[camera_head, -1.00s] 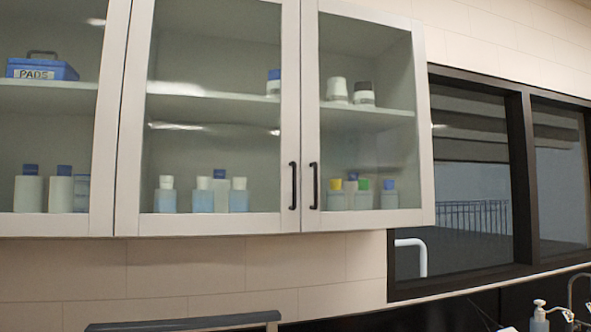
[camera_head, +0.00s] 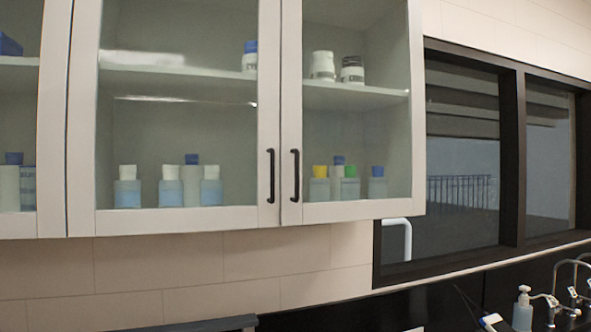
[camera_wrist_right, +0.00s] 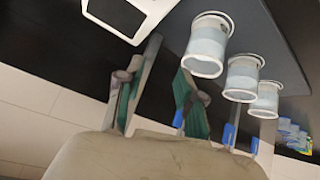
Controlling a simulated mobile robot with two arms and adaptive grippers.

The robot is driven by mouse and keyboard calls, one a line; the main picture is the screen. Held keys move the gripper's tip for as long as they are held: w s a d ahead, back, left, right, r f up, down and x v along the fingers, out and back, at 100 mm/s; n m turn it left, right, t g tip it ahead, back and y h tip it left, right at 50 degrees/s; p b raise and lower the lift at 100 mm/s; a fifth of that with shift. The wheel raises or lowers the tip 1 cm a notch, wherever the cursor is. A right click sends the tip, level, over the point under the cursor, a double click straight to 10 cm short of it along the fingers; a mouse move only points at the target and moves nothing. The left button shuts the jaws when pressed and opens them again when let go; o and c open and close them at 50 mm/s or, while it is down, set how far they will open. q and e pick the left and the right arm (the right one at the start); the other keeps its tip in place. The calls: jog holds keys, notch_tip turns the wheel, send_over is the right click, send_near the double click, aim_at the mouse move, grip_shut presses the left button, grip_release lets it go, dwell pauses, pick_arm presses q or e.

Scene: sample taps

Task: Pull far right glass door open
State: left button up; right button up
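The far right glass door (camera_head: 414,110) of the wall cabinet is closed in the head view. Its dark vertical handle (camera_head: 295,175) is on its left edge, beside the handle (camera_head: 270,175) of the neighbouring door. Bottles with yellow, blue and green caps and two jars show behind the glass. Neither gripper shows in the head view. In the right wrist view my right gripper (camera_wrist_right: 158,95) has its two fingers with green pads apart, with nothing seen between them.
The neighbouring glass door (camera_head: 180,222) is closed. A dark-framed window (camera_head: 460,160) is right of the cabinet. A soap bottle (camera_head: 522,308) and taps (camera_head: 572,300) stand at the lower right. The right wrist view shows several white-rimmed cylindrical containers (camera_wrist_right: 208,45) near the right gripper.

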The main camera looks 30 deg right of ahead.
jog(key=w+d+r+t, duration=0.25)
jog(key=w+r, duration=0.35)
jog(key=r, duration=0.5)
jog(key=m+t+p, duration=0.2)
jog(key=t, duration=0.5)
send_near(298, 171)
jog(key=w+p, duration=0.3)
jog(key=w, duration=0.1)
jog(key=w+p, duration=0.3)
jog(key=w, duration=0.2)
jog(key=shift+w+d+r, duration=0.1)
jog(key=shift+w+r, duration=0.05)
jog(key=shift+r, duration=0.05)
jog(key=shift+w+f+p, duration=0.15)
jog(key=shift+w+p, duration=0.2)
jog(key=shift+w, duration=0.35)
grip_shut()
